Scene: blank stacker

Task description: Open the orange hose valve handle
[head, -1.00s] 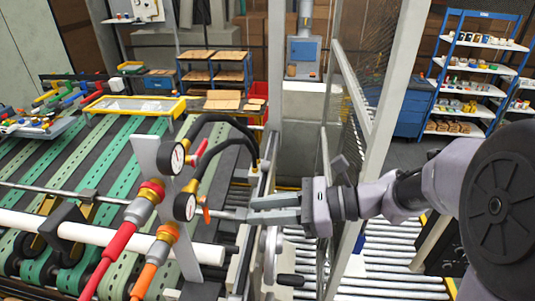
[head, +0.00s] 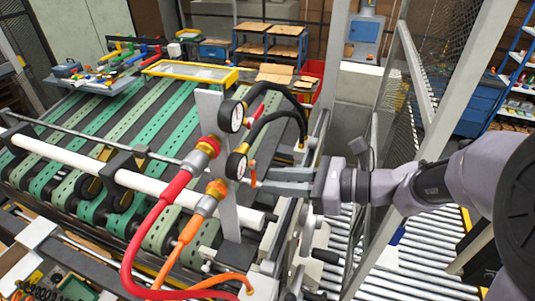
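A red hose (head: 168,195) and an orange hose (head: 187,232) run down from fittings on the plate's left side.
A green belt conveyor (head: 110,125) lies left, a roller conveyor (head: 390,275) lower right. A mesh guard (head: 388,150) stands behind my arm.

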